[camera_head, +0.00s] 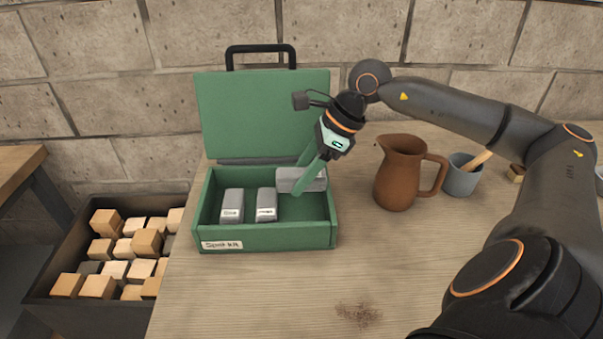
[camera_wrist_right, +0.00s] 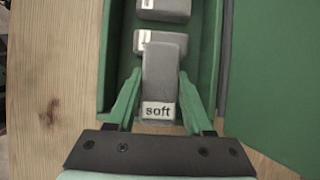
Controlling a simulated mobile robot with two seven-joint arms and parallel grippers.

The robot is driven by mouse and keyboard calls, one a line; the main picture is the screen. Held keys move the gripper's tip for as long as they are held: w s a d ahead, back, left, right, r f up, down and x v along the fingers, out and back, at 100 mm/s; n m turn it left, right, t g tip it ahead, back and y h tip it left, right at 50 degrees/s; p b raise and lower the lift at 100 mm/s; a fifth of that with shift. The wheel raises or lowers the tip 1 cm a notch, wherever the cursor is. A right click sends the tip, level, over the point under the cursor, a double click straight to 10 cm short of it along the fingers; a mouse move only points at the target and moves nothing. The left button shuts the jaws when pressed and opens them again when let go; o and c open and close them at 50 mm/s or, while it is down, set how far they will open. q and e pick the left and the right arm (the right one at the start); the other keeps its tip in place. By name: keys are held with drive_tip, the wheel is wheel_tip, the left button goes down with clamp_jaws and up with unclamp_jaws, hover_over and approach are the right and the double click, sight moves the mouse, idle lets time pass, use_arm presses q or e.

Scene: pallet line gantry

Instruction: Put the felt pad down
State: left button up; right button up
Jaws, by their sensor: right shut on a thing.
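The felt pad is a grey block with a white label reading "soft" (camera_wrist_right: 160,85) in the right wrist view. My right gripper (camera_head: 300,176) is shut on it, with one green finger on each side. In the head view the pad (camera_head: 314,184) is at the back right of the open green case (camera_head: 275,239). I cannot tell whether it touches the case floor. Two similar grey blocks, one at the left (camera_head: 231,205) and one in the middle (camera_head: 266,203), stand in the case, their labels too small to read. My left gripper is not in view.
The case's lid (camera_head: 262,110) stands open at the back. A brown jug (camera_head: 398,178) and a grey cup (camera_head: 461,180) stand to the right. A dark bin (camera_head: 85,316) of wooden blocks is at the left.

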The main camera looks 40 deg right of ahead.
drive_tip(key=o, duration=1.2)
drive_tip(key=shift+f, duration=0.1)
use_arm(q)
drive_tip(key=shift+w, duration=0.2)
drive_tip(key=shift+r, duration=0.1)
use_arm(e)
drive_tip(key=shift+r+p, duration=0.6)
drive_tip(key=shift+d+r, duration=0.15)
drive_tip(key=shift+r, duration=0.15)
drive_tip(key=b+v, duration=0.1)
drive_tip(key=v, duration=0.4)
drive_tip(key=shift+s+d+r, duration=0.1)
drive_tip(key=shift+s+d, duration=0.05)
use_arm(q)
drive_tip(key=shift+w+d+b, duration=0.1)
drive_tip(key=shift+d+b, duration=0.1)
drive_tip(key=shift+b, duration=0.1)
use_arm(e)
drive_tip(key=v, duration=0.6)
drive_tip(key=shift+r, duration=0.1)
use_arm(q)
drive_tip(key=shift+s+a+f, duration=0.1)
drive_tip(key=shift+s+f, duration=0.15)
